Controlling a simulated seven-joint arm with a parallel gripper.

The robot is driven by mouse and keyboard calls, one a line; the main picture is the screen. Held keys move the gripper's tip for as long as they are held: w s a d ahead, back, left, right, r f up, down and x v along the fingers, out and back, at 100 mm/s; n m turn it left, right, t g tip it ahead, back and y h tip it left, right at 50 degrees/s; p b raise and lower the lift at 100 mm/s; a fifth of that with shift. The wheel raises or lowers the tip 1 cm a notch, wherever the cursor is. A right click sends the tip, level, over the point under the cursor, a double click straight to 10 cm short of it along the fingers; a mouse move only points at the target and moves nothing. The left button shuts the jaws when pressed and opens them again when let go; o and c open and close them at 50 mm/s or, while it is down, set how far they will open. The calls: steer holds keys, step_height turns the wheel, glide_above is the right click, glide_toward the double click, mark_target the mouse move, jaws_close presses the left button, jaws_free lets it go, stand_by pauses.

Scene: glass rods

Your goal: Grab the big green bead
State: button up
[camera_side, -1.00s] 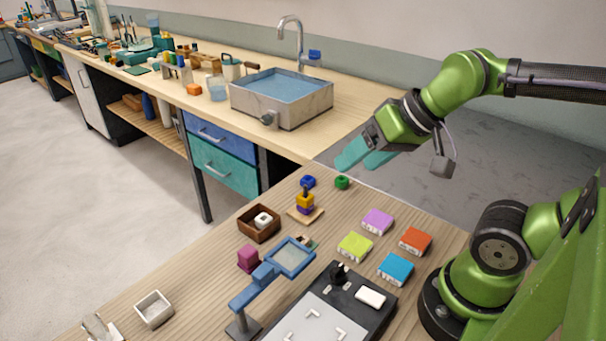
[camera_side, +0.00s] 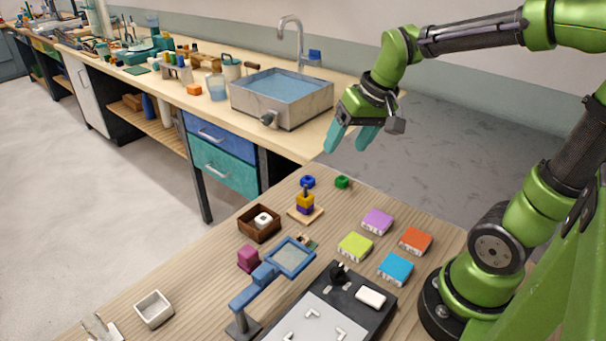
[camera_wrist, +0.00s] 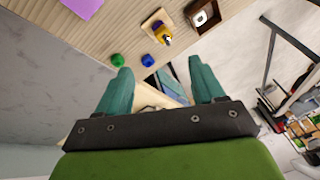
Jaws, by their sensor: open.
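The green bead (camera_side: 342,182) lies on the wooden table near its far edge. It also shows in the wrist view (camera_wrist: 117,60), just beyond the tip of the left finger. A blue bead (camera_side: 307,181) lies to its left in the side view; the wrist view shows it too (camera_wrist: 148,60). My gripper (camera_side: 352,142) is open and empty, with teal fingers pointing down, above and beyond the green bead and apart from it. The wrist view shows the two fingers (camera_wrist: 161,76) spread wide with nothing between them.
A peg stand (camera_side: 305,207) with yellow and purple beads stands close by. A brown box (camera_side: 259,223) holds a white piece. Purple (camera_side: 377,221), lime (camera_side: 355,246), orange (camera_side: 415,241) and blue (camera_side: 396,268) blocks lie nearer. A sink (camera_side: 282,97) stands on the bench behind.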

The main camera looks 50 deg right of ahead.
steer(key=w+d+f+n+g, duration=0.1)
steer(key=w+d+f+g, duration=0.2)
steer(key=d, duration=0.4)
steer(key=w+d+f+n+g, duration=0.1)
steer(key=w+d+f, duration=0.2)
steer(key=w+d, duration=0.35)
steer(key=n, duration=0.2)
glide_above(342, 182)
steer(key=d, duration=0.2)
steer(key=shift+h, duration=0.4)
steer(key=f, duration=0.6)
steer(key=w+f, duration=0.1)
steer(key=f, duration=0.2)
steer(key=shift+a+f, duration=0.1)
steer(key=shift+f, duration=0.3)
steer(key=shift+a+f, duration=0.2)
steer(key=shift+f, duration=2.5)
steer(key=shift+c, duration=0.3)
steer(key=c, duration=1.1)
steer(key=shift+o, duration=0.2)
steer(key=shift+r, duration=0.15)
